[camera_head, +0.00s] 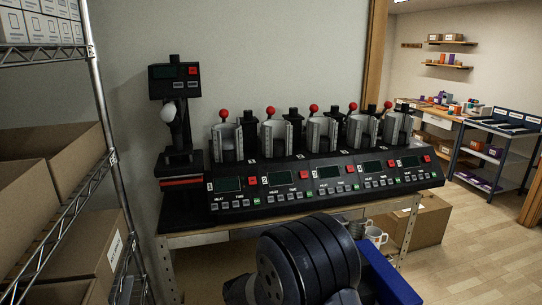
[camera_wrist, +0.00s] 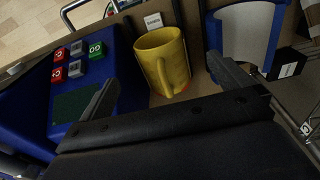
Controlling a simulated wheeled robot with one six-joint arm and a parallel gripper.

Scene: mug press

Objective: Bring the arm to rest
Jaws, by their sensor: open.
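In the wrist view my gripper (camera_wrist: 162,72) is open, with its two dark fingers spread wide. A yellow mug (camera_wrist: 174,45) shows between and beyond the fingertips, its handle toward the camera. No contact with the fingers shows. In the head view my dark arm fills the bottom middle, and the gripper's fingers are hidden there.
A black row of mug presses (camera_head: 318,190) with red knobs stands on a table, with a single press (camera_head: 178,130) to its left. A wire shelf with cartons (camera_head: 50,190) is at the left. Under the table are white mugs (camera_head: 376,236) and a carton (camera_head: 425,220). Wooden floor lies right.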

